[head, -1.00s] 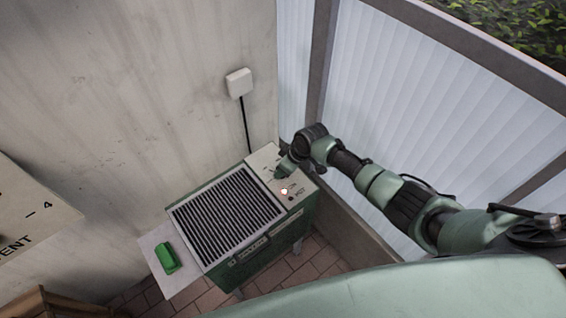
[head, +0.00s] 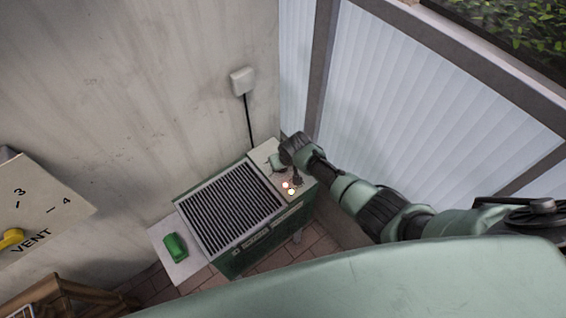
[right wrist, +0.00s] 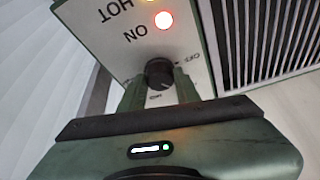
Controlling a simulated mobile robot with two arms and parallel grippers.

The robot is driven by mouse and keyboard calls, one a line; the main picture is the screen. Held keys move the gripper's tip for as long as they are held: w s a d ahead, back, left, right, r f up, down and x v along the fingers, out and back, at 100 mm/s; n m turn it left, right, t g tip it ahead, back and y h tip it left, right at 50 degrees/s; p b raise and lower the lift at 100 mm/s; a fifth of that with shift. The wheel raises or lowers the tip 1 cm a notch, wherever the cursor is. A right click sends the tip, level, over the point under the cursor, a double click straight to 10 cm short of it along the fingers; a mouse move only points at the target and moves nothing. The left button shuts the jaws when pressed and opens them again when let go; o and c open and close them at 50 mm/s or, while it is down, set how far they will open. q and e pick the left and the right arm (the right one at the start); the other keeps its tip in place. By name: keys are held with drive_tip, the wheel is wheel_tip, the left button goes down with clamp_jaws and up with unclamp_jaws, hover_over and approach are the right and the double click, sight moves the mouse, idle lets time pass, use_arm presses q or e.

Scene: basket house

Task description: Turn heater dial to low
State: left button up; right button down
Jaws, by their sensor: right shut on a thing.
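The heater (head: 205,260) is a green box with a dark slatted grille (head: 230,208) and a pale control panel (head: 262,154) at its right end. The black round dial (right wrist: 159,72) sits on the panel, with OFF printed on one side; another label near the fingers is partly hidden. My right gripper (right wrist: 158,92) is shut on the dial, a finger on either side. In the head view the right gripper (head: 278,162) hides the dial. The dial's exact setting is hard to read. A red light (right wrist: 163,19) and a yellow light (head: 291,191) glow. My left gripper is out of view.
A green object (head: 174,246) lies on a white side shelf (head: 187,268). A white wall box (head: 242,81) has a black cord running down behind the heater. A VENT panel (head: 62,205) with a yellow lever is at left. A ribbed window wall is close on the right.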

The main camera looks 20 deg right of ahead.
idle(0.3)
drive_tip(key=c, duration=1)
unclamp_jaws()
drive_tip(key=v, duration=0.6)
drive_tip(key=shift+s+p, duration=0.1)
drive_tip(key=shift+p, duration=0.3)
drive_tip(key=shift+v, duration=0.85)
